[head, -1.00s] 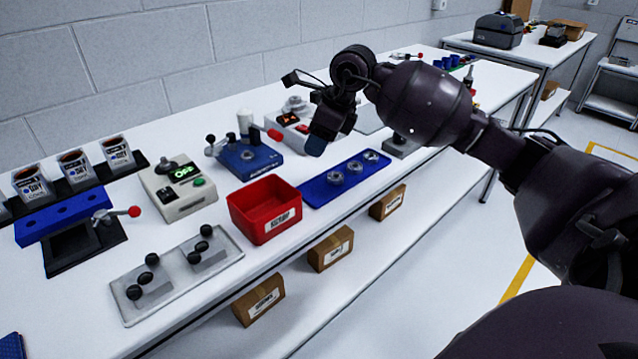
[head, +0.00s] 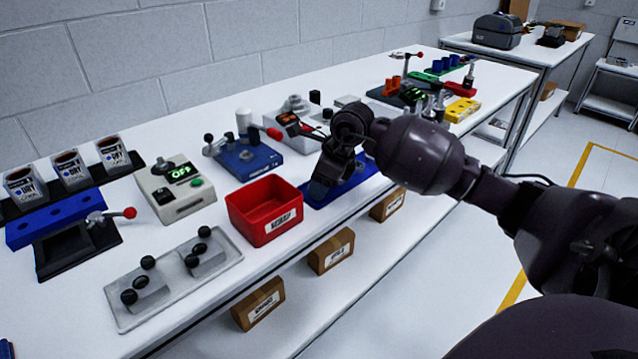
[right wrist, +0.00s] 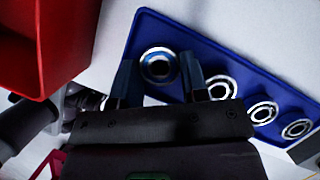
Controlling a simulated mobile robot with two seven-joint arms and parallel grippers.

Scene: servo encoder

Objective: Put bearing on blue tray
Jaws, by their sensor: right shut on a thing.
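The blue tray (head: 365,174) lies on the white bench, partly hidden behind my right gripper (head: 320,190). In the right wrist view the tray (right wrist: 205,48) holds three ring-shaped metal bearings in a row: one (right wrist: 221,88) close to a fingertip, then two others (right wrist: 263,112) further right. My right gripper (right wrist: 160,78) is shut on another bearing (right wrist: 158,64), over the tray's end nearest the red bin. I cannot tell whether this bearing touches the tray. In the head view it is hidden by the gripper. My left gripper is not in view.
A red bin (head: 262,222) stands just left of the tray. A blue-based fixture with a lever (head: 245,160) stands behind it. A grey device with a green display (head: 178,195) and a clear plate with black knobs (head: 165,290) are further left. Several fixtures crowd the bench's far end.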

